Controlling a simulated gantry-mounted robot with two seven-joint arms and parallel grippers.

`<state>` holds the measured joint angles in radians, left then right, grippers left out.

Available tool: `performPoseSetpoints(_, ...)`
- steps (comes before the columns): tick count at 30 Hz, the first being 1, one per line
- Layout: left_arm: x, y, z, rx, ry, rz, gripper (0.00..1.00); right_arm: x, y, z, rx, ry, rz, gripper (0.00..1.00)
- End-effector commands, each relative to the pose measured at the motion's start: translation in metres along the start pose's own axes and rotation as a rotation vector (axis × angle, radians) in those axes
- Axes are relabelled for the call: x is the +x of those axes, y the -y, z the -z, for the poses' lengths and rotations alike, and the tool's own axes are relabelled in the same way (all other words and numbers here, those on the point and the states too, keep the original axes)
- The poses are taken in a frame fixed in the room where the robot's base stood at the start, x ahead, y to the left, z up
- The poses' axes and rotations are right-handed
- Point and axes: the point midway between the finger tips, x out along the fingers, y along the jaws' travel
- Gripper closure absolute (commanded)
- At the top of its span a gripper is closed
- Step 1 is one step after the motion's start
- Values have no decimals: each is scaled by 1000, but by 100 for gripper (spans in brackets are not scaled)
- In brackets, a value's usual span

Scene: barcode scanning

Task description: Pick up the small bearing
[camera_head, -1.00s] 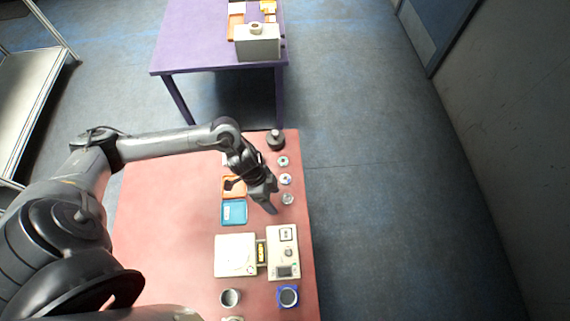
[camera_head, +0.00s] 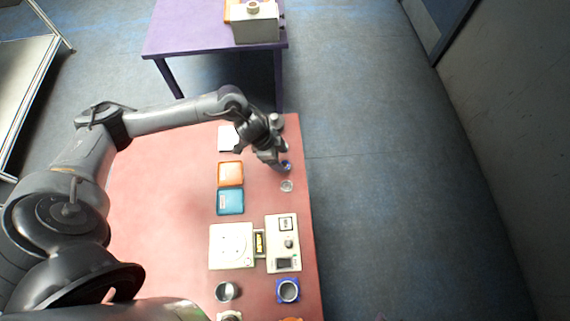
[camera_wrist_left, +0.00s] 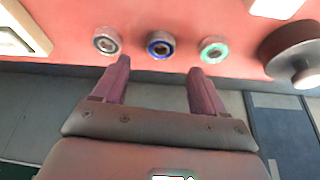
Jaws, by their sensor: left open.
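Three small ring-shaped bearings lie in a row on the red table, similar in size. The left wrist view shows a grey one (camera_wrist_left: 106,40) at left, a blue one (camera_wrist_left: 160,45) in the middle and a green one (camera_wrist_left: 213,50) at right. In the head view the grey one (camera_head: 287,186) is clear of my arm, and the blue one (camera_head: 287,165) is partly covered by my gripper. My left gripper (camera_wrist_left: 159,68) is open and empty, its fingers pointing toward the blue bearing, which lies between their lines. It also shows in the head view (camera_head: 279,168). My right gripper is not seen.
A dark round object with a knob (camera_wrist_left: 292,55) stands to the right of the green bearing. Orange (camera_head: 230,173) and blue (camera_head: 230,202) trays lie left of the bearings. A white device (camera_head: 283,242) stands nearer. The table's edge is close behind the row.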

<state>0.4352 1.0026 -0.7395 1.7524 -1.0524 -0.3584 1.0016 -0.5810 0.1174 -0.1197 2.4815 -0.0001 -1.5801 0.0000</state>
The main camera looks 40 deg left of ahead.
Motion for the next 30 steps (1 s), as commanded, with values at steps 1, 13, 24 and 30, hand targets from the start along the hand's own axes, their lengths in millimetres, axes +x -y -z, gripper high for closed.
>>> performPoseSetpoints(1, 8, -1, -2, -1, 1, -2, 29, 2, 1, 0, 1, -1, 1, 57)
performPoseSetpoints(13, 45, 0, -6, -1, 0, 0, 29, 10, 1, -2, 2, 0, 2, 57)
performPoseSetpoints(24, 45, 0, -6, -1, 0, 0, 52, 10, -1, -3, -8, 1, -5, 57)
performPoseSetpoints(30, 45, 0, -6, -1, 1, -1, 82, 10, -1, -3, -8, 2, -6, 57)
